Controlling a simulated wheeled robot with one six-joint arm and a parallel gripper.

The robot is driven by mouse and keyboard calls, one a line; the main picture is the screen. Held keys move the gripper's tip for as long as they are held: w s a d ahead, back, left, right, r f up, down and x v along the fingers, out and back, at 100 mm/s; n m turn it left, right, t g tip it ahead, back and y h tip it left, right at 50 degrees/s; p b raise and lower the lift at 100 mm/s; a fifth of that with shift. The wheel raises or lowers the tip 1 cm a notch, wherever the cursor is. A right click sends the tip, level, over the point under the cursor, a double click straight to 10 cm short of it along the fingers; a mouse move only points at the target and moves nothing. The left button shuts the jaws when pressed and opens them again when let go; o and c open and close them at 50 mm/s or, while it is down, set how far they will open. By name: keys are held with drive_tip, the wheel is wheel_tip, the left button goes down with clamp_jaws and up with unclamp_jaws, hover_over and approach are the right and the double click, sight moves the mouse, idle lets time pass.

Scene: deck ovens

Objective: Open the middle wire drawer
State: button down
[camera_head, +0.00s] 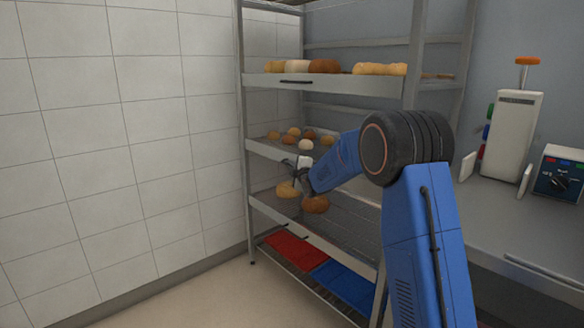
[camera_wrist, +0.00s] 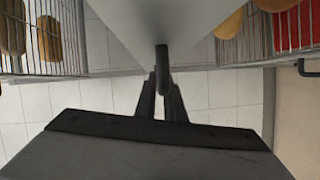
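The middle wire drawer has a grey front (camera_head: 263,149) on the metal rack and holds several small rolls. It looks pushed in, level with the rack. My gripper (camera_head: 298,176) is at this drawer's front, with the arm partly covering its right part. In the wrist view, the grey drawer front (camera_wrist: 120,50) fills the upper middle. Its dark bar handle (camera_wrist: 162,70) lies between the two dark fingers of my gripper (camera_wrist: 162,88). The fingers close in on the handle from both sides, with no clear gap.
The upper drawer (camera_head: 340,86) holds loaves. A lower drawer (camera_head: 262,207) holds larger loaves, above red (camera_head: 288,248) and blue (camera_head: 345,283) trays. A tiled wall (camera_head: 120,120) stands left. A counter with a white machine (camera_head: 510,135) stands right. The floor before the rack is clear.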

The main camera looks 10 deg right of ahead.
drive_tip(key=shift+s+a, duration=0.1)
drive_tip(key=s+a, duration=0.5)
drive_tip(key=a, duration=0.5)
drive_tip(key=s+a, duration=0.6)
drive_tip(key=a, duration=0.4)
drive_tip(key=s+a, duration=0.6)
drive_tip(key=a, duration=0.4)
drive_tip(key=shift+s, duration=0.15)
drive_tip(key=shift+f, duration=0.1)
drive_tip(key=c, duration=1.8)
unclamp_jaws()
drive_tip(key=shift+c, duration=0.2)
drive_tip(key=s+d+r, duration=0.1)
drive_tip(key=s+d, duration=0.1)
drive_tip(key=s, duration=1.5)
drive_tip(key=shift+d+r, duration=0.2)
drive_tip(key=shift+r, duration=0.05)
drive_tip(key=shift+s, duration=0.1)
